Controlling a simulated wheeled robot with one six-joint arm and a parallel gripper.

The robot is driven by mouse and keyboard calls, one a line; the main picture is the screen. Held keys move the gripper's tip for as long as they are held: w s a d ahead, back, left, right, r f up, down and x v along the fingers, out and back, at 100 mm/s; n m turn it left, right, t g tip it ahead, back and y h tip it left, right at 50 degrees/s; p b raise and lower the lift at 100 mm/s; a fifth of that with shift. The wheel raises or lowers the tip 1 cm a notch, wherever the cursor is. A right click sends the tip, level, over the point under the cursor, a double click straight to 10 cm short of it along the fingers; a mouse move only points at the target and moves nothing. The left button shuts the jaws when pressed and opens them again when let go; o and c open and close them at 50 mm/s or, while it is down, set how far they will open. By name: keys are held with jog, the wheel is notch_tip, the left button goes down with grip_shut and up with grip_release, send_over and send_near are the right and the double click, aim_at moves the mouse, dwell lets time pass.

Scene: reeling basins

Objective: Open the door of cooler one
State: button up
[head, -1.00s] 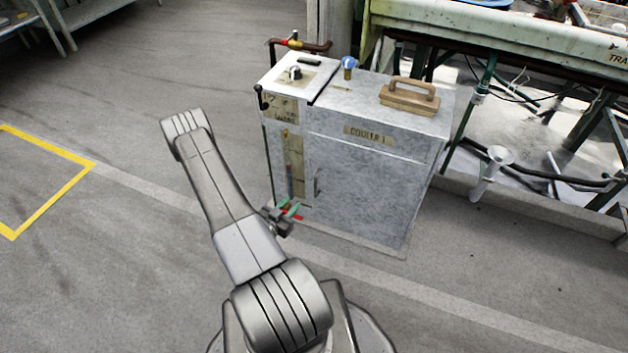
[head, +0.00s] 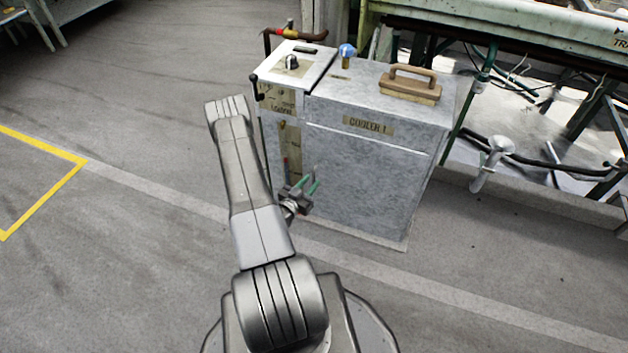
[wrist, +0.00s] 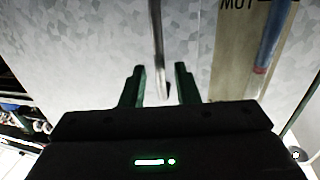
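Cooler one (head: 395,100) is a grey mottled metal cabinet with a "COOLER 1" label. Its front door (head: 365,185) looks shut. The door's handle (wrist: 157,40) is a thin upright metal bar, seen close up in the wrist view; in the head view it is mostly lost beside my gripper (head: 313,178). My gripper is at the left side of the door front. In the wrist view its two green fingers (wrist: 160,75) are apart, with the handle's end between them. Gaps show on both sides of the bar, so it is not gripped.
A wooden-handled block (head: 410,90) and a blue-topped valve (head: 347,56) are on the cooler's top. A control box (head: 290,65) with a gauge panel adjoins its left. Pipes and a long basin (head: 520,35) stand behind at right. The floor in front is clear.

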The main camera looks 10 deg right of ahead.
aim_at(314, 178)
jog(key=shift+x, duration=1.6)
grip_shut()
jog(key=shift+s, duration=0.15)
